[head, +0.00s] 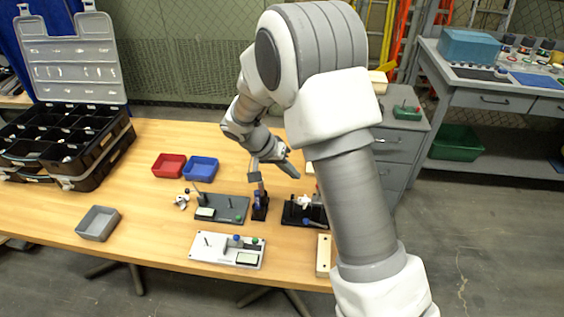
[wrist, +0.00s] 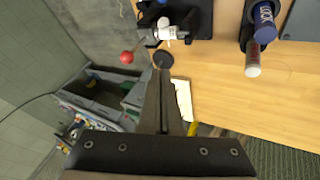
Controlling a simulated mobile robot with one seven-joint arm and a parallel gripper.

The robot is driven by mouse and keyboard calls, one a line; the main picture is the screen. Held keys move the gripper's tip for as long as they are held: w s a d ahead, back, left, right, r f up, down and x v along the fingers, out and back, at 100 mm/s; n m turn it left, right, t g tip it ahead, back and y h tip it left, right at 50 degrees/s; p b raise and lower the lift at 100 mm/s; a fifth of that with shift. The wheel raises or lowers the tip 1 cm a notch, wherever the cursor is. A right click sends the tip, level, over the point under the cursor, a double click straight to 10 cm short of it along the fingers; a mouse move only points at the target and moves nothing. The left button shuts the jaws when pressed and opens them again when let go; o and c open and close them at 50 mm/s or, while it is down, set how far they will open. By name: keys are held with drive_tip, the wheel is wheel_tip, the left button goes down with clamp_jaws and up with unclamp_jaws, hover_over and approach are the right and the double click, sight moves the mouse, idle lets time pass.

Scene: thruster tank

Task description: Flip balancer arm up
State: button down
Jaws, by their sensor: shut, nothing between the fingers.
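A black device (head: 318,214) with a white part stands on the table to the right of middle. In the wrist view its dark base (wrist: 200,18) is at the top, with a white cylinder (wrist: 170,33) and a rod ending in a red ball (wrist: 126,57). I cannot tell for certain which part is the balancer arm. My gripper (head: 291,168) is above and behind this device. In the wrist view my gripper (wrist: 160,70) is shut and empty, its tips pointing toward the device. Whether the tips touch it is unclear.
A black holder (head: 260,212) with tubes is left of the device; a blue tube (wrist: 264,22) shows. Dark (head: 232,215) and white (head: 205,256) boards lie further left. Red (head: 169,165), blue (head: 201,168) and grey (head: 97,223) bins are around them. Grey drawers (head: 393,150) stand beyond the table.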

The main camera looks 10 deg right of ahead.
drive_tip(key=shift+s+d+f, duration=0.2)
drive_tip(key=shift+s+d, duration=0.1)
drive_tip(key=shift+d, duration=0.35)
drive_tip(key=shift+s+d+f, duration=0.25)
drive_tip(key=shift+d, duration=0.35)
drive_tip(key=shift+s+d+f, duration=0.2)
drive_tip(key=shift+s+d, duration=0.1)
drive_tip(key=shift+d, duration=0.35)
